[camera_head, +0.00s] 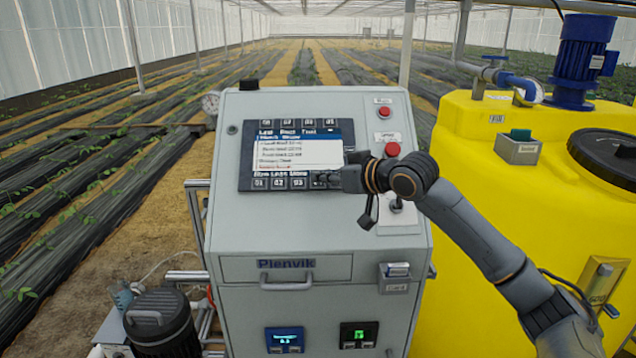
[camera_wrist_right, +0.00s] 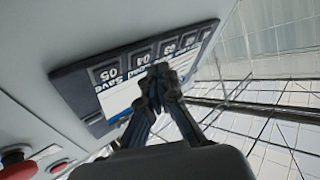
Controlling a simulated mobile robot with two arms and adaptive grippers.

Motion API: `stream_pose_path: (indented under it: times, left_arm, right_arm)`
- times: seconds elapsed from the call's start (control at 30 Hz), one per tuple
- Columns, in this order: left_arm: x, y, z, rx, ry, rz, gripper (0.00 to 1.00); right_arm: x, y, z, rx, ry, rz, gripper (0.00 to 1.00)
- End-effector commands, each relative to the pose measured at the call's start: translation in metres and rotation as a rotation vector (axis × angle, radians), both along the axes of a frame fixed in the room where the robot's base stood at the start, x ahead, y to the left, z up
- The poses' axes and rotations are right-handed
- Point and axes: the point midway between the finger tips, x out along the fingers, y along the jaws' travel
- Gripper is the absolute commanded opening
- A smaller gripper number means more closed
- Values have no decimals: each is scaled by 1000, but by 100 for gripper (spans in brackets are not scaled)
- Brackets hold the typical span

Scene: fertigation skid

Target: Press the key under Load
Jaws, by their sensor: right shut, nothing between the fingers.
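A grey control cabinet (camera_head: 320,222) carries a dark-framed screen panel (camera_head: 247,178) with rows of keys above and below a lit display (camera_head: 300,153). The bottom row shows keys marked 01, 02 and 03 in the head view. In the upside-down right wrist view, the Save label is beside key 05 (camera_wrist_right: 106,73), and the Load label (camera_wrist_right: 128,79) is beside key 04 (camera_wrist_right: 139,59). My right gripper (camera_head: 328,180) is shut and empty, its fingertips (camera_wrist_right: 157,72) close to key 04 and the Load label. Whether they touch cannot be told. My left gripper is out of view.
A red button (camera_head: 392,149) and a smaller red button (camera_head: 384,112) sit right of the screen. A switch (camera_head: 397,205) is below them, beside my right wrist. A yellow tank (camera_head: 480,150) stands on the right. A drawer handle (camera_head: 286,283) protrudes below the panel.

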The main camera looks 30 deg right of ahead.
Motion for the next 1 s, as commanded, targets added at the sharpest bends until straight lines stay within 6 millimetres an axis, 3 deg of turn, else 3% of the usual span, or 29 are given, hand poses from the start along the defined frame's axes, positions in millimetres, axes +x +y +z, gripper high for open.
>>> stream_pose_path:
  times: [1.0]
  left_arm:
    - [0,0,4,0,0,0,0]
  right_arm:
    - [6,-3,-7,0,0,0,0]
